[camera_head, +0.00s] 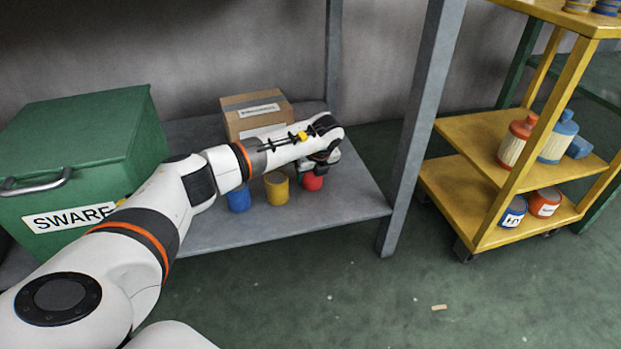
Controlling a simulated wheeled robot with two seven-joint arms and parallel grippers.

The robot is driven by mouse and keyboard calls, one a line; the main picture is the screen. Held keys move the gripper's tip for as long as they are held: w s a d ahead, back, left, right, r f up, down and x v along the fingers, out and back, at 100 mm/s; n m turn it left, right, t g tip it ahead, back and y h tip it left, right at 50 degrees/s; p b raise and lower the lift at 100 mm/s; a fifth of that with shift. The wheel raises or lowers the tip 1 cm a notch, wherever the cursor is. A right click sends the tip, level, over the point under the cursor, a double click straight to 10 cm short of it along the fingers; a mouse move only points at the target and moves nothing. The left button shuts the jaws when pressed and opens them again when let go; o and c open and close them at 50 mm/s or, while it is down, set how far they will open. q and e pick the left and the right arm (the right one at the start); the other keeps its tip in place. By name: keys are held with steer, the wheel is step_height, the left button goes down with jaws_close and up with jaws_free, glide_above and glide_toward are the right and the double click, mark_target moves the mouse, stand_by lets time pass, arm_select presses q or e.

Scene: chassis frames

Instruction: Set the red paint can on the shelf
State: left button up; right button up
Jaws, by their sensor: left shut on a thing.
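The red paint can (312,181) stands or is held at the right end of a row of cans on the grey shelf (350,203). My left gripper (322,166) is over the red can and shut on it; its fingers are partly hidden by the wrist. I cannot tell whether the can's base touches the shelf. A yellow can (276,190) and a blue can (238,199) stand to its left on the same shelf. My right gripper is not in view.
A cardboard box (257,113) sits behind the cans. A green box (80,165) stands at the left. A grey post (422,120) rises at the shelf's right front. A yellow cart (470,135) with bottles and cans stands at the right.

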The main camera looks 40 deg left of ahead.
arm_select(q)
steer(key=shift+r, duration=0.1)
steer(key=o, duration=1.1)
steer(key=shift+o, duration=0.2)
